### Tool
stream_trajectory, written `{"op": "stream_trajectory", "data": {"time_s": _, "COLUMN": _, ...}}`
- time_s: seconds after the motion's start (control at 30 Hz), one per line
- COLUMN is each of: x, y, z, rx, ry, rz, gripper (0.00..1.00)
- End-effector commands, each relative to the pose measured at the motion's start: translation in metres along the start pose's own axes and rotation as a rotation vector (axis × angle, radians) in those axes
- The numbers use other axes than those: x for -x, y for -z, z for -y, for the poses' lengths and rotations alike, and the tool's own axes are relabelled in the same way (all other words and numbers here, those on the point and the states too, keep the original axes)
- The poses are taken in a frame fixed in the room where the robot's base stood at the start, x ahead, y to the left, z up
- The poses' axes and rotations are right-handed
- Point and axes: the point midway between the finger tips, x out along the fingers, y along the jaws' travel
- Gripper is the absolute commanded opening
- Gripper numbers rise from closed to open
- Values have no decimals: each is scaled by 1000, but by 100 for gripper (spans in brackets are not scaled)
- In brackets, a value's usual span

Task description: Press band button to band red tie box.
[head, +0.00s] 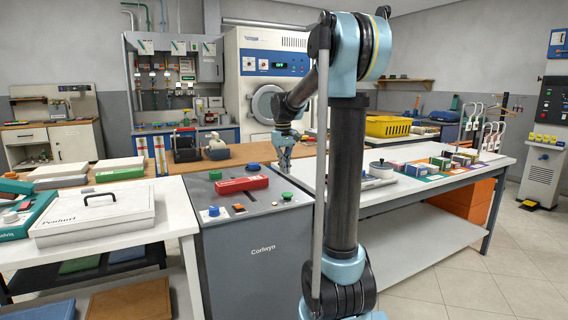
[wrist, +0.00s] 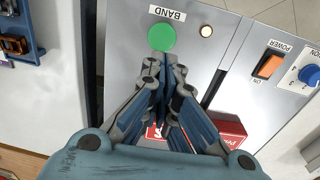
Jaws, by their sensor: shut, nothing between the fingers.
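The round green band button (wrist: 162,37) sits beside the BAND label near the top of the wrist view. It shows in the head view as a green button (head: 287,196) at the right front of the grey banding machine (head: 255,250). My gripper (head: 286,168) is shut and empty, fingers pointing down, above the right part of the machine. In the wrist view its fingertips (wrist: 166,62) appear just below the button, with no contact visible. The red tie box (head: 241,184) lies on the machine's top; in the wrist view the box (wrist: 228,128) is partly hidden behind my fingers.
An orange power switch (wrist: 270,65), a blue knob (wrist: 311,75) and a small pale lamp (wrist: 206,31) share the panel. A white case (head: 95,217) is on the left table. The white right table (head: 405,190) holds several small boxes.

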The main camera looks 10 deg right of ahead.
Motion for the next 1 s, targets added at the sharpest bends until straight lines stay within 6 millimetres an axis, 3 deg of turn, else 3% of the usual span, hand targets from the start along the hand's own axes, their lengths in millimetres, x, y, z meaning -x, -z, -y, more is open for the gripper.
{"op": "stream_trajectory", "data": {"time_s": 0.3, "x": -54, "y": 0, "z": 0, "rx": 0, "ry": 0, "rz": 0, "gripper": 0}}
{"op": "stream_trajectory", "data": {"time_s": 0.5, "x": -77, "y": 0, "z": 0, "rx": 0, "ry": 0, "rz": 0, "gripper": 0}}
{"op": "stream_trajectory", "data": {"time_s": 1.0, "x": -86, "y": 0, "z": 0, "rx": 0, "ry": 0, "rz": 0, "gripper": 0}}
